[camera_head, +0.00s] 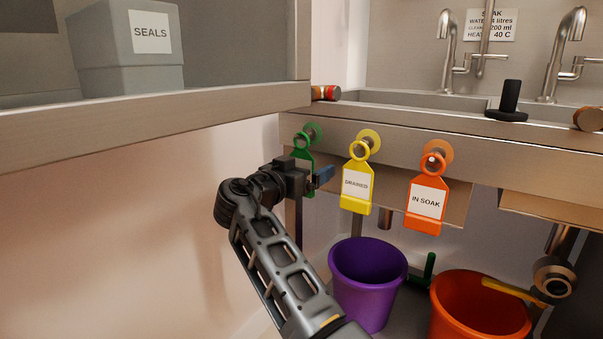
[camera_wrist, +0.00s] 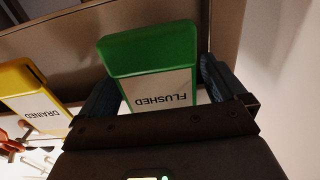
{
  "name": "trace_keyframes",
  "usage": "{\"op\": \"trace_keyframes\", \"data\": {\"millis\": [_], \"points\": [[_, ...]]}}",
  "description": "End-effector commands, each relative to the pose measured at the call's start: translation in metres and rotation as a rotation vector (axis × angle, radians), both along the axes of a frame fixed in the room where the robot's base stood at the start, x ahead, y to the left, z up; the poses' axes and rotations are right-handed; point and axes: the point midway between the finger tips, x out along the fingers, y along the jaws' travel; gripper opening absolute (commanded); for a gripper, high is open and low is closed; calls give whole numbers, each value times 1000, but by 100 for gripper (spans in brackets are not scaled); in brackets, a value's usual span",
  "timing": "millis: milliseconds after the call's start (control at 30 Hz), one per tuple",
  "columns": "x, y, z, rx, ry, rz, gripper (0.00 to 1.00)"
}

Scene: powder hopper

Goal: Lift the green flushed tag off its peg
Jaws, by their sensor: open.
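The green flushed tag (camera_head: 305,155) hangs on its peg (camera_head: 314,131) at the left end of the steel sink front. My gripper (camera_head: 320,177) hides most of its lower body in the head view. In the wrist view the tag (camera_wrist: 150,52) stands between the two blue fingers of my gripper (camera_wrist: 156,78). The fingers are open, one on each side of it. The right finger looks very close to the tag's edge; contact cannot be told. The tag's ring and peg are not visible in the wrist view.
A yellow drained tag (camera_head: 357,184) and an orange in-soak tag (camera_head: 427,199) hang to the right. A purple bucket (camera_head: 367,283) and an orange bucket (camera_head: 480,304) stand below. The steel counter edge (camera_head: 150,115) runs along the left, with a seals bin (camera_head: 128,50) on it.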

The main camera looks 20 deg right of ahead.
Motion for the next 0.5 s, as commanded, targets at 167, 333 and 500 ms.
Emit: {"op": "trace_keyframes", "data": {"millis": [167, 333, 500], "points": [[0, 0, 0, 0, 0, 0, 97], [0, 0, 0, 0, 0, 0, 81], [0, 0, 0, 0, 0, 0, 64]]}}
